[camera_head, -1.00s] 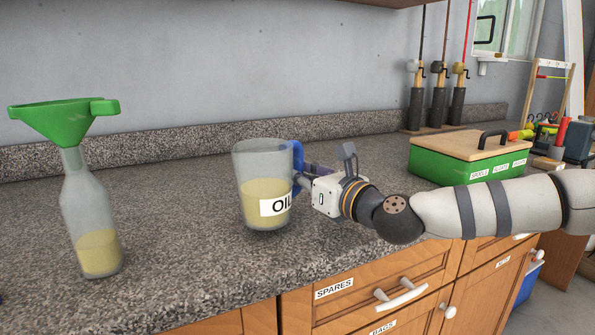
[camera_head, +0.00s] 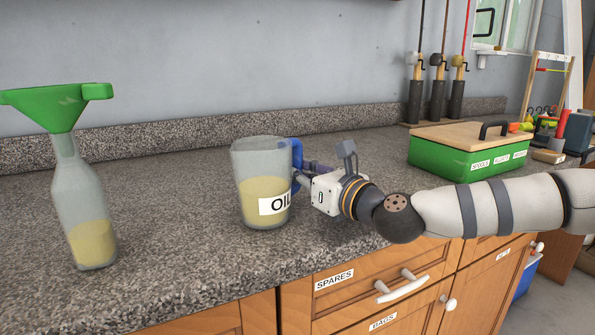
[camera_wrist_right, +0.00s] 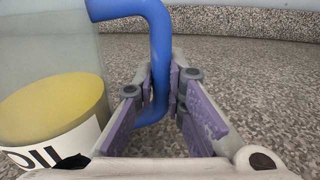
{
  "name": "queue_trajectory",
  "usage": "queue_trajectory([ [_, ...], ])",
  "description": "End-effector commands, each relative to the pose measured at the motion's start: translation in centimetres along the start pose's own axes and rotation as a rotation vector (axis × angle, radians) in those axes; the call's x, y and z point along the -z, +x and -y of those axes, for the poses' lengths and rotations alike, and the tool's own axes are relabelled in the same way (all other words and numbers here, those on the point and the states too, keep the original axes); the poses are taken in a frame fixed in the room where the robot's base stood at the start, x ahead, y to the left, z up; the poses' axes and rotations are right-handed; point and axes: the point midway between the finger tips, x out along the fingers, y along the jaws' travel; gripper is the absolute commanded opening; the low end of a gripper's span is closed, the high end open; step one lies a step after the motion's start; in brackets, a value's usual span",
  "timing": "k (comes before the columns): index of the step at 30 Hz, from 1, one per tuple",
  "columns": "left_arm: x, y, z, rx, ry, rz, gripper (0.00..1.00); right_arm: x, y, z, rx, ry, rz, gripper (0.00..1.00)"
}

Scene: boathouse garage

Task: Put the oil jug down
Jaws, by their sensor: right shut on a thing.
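The oil jug (camera_head: 262,190) is a clear jug with yellowish oil, a white OIL label and a blue handle (camera_head: 297,160). It is upright on or just at the granite countertop (camera_head: 185,265); I cannot tell whether its base fully touches. My right gripper (camera_head: 303,175) comes in from the right and is shut on the blue handle. In the right wrist view the handle (camera_wrist_right: 160,70) stands between the purple-padded fingers (camera_wrist_right: 163,95), with the jug (camera_wrist_right: 50,90) to the left. My left gripper is not in view.
A clear bottle (camera_head: 88,205) with some oil and a green funnel (camera_head: 55,105) in its neck stands to the left. A green box (camera_head: 465,158) with a wooden lid and a rack of fishing rods (camera_head: 436,100) stand at the back right. The counter between bottle and jug is clear.

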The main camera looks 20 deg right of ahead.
Motion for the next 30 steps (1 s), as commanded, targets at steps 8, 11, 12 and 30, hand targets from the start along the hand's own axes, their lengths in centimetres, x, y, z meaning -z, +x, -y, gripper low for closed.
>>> queue_trajectory([
  [8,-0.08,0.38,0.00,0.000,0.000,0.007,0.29,0.31,0.01,0.01,0.000,0.001,0.002,0.15],
  [11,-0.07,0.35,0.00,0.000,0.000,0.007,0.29,0.26,0.01,0.01,0.000,0.000,0.002,0.34],
  [12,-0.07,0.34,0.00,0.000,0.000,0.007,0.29,0.27,0.01,0.01,0.000,0.000,0.002,0.34],
  [30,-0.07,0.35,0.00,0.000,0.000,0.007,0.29,0.40,0.00,0.01,0.000,0.000,-0.001,0.18],
])
